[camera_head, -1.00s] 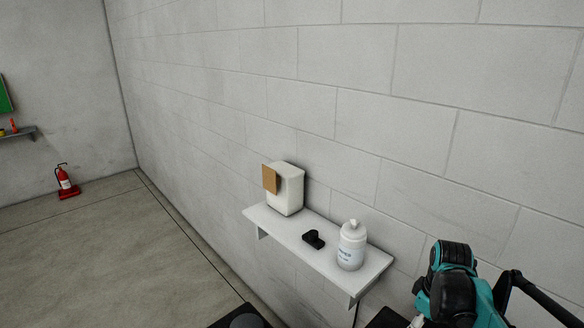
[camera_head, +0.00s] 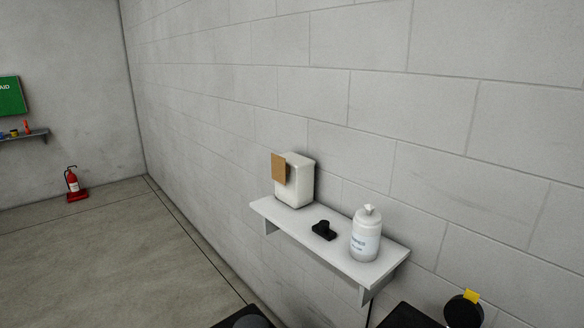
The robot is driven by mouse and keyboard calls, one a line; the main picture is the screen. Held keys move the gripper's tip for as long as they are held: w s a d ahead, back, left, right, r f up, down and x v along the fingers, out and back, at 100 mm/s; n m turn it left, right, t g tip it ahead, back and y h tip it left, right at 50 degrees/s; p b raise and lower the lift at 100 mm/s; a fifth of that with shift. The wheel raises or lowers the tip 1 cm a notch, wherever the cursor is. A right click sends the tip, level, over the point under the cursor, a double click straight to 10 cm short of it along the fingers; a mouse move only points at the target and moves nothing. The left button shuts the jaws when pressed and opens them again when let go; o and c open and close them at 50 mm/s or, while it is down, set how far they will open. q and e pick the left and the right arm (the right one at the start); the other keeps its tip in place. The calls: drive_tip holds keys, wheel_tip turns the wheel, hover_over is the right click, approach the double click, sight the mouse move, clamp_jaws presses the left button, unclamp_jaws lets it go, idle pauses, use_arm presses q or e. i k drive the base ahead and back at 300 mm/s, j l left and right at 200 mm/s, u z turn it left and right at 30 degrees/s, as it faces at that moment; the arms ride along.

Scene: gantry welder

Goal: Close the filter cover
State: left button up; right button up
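I cannot make out a filter cover in this view. A white box (camera_head: 300,184) with a tan square panel (camera_head: 279,169) on its left side stands on the shelf; I cannot tell whether it has to do with a filter. Neither of my grippers is in view. A black rounded part with a yellow tab (camera_head: 464,310) shows at the bottom right; I cannot tell what it is.
A white wall shelf (camera_head: 350,264) also bears a small black object (camera_head: 323,230) and a white bottle (camera_head: 366,240). A red fire extinguisher (camera_head: 74,184) stands far left, near a green sign (camera_head: 10,96).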

sight(461, 311)
drive_tip(key=k+l+z, duration=0.1)
drive_tip(key=z, duration=1.1)
